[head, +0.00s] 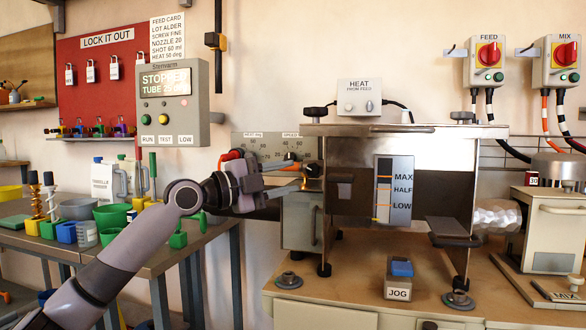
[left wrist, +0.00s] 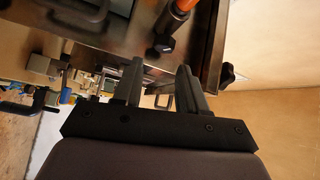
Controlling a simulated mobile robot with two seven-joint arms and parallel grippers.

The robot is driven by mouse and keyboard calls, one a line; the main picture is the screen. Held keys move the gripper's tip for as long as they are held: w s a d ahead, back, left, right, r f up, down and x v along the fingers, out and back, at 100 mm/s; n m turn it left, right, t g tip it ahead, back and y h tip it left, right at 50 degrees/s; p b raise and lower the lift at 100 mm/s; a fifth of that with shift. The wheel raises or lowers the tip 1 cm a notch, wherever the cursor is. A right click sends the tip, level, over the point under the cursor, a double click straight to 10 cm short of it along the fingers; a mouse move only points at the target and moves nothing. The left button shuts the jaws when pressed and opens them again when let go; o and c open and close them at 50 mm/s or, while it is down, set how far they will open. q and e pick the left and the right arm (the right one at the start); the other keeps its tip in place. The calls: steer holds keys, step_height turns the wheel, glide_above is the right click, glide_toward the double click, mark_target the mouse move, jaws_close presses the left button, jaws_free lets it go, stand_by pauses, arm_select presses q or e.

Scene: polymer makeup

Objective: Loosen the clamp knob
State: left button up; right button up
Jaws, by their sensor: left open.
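My left gripper (head: 290,176) reaches in from the left, its fingers pointing right at the left side of the steel machine (head: 345,150). In the left wrist view its two fingers (left wrist: 160,66) stand apart with nothing between them. A black lobed knob (left wrist: 163,43) shows just beyond the fingertips, below a shaft with an orange end; a second black knob (left wrist: 228,73) is at the panel edge to the right. Black knobs also show on the machine top, at left (head: 314,112) and right (head: 462,116). I cannot tell which is the clamp knob. My right gripper is out of view.
The JOG pedestal (head: 399,278) stands on the bench (head: 345,285) in front of the machine. The HEAT box (head: 359,97) is on top. A grey control panel (head: 167,100) hangs above my left arm. A table (head: 150,262) with cups and bottles is at left.

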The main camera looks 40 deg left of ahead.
mark_target(310, 169)
arm_select(q)
steer(key=shift+w+d+r+m+g+y+p, duration=0.35)
steer(key=shift+y+p, duration=0.5)
steer(key=shift+p, duration=1.2)
steer(key=shift+w+r+m+g+y+p, duration=0.25)
steer(key=shift+r+g+y+p, duration=0.5)
steer(key=shift+p, duration=1.25)
steer(key=shift+w+d+r+m+g+y+p, duration=0.25)
steer(key=shift+y+p, duration=0.75)
steer(key=shift+p, duration=1.05)
steer(key=shift+p+x, duration=0.65)
steer(key=shift+x, duration=0.7)
steer(key=shift+w+a+f, duration=0.15)
steer(key=shift+w+f, duration=0.1)
steer(key=shift+w, duration=0.4)
steer(key=shift+w+f, duration=0.2)
steer(key=shift+w, duration=0.25)
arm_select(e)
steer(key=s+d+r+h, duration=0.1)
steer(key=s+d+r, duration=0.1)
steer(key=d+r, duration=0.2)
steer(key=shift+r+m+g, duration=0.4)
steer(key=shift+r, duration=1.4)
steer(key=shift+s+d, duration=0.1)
arm_select(q)
steer(key=c, duration=0.8)
